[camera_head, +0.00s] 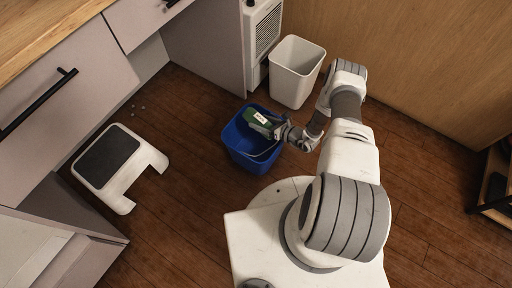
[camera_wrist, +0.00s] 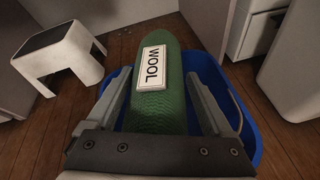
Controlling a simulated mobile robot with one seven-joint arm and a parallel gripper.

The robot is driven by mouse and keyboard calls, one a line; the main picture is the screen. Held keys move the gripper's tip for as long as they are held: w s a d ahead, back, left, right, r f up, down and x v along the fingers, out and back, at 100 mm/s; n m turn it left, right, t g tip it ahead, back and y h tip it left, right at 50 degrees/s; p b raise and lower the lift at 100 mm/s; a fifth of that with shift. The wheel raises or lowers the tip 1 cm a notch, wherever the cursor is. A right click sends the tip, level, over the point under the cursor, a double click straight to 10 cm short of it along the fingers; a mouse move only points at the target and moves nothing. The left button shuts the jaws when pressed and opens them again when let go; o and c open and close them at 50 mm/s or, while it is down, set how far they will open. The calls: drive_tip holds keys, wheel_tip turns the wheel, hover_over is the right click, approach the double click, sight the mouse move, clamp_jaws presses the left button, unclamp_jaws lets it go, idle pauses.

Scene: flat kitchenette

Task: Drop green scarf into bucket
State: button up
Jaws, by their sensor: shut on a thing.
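The green scarf (camera_wrist: 160,105) is a rolled, knitted bundle with a white label reading "WOOL". My gripper (camera_wrist: 160,115) is shut on it, one finger on each side. In the head view the scarf (camera_head: 257,118) is small and partly hidden by my gripper (camera_head: 272,127). The blue bucket (camera_head: 238,150) stands on the floor in front of my base. The scarf is over the bucket's opening in the head view. In the wrist view the bucket's blue rim (camera_wrist: 207,68) shows behind and below the scarf. The bucket's inside is mostly hidden there.
A white bin (camera_head: 293,82) stands behind the blue bucket. A white step stool (camera_head: 120,163) with a dark top is to the left. A white heater-like unit (camera_head: 263,38) and drawers (camera_head: 62,85) stand along the left and back. Wooden floor is clear between stool and bucket.

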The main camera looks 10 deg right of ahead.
drive_tip(key=shift+f, duration=0.65)
drive_tip(key=o, duration=1.2)
drive_tip(key=p+v, duration=0.4)
drive_tip(key=v, duration=1.3)
drive_tip(key=shift+s+d+r+p, duration=0.1)
drive_tip(key=shift+d+p, duration=0.1)
drive_tip(key=shift+p, duration=0.2)
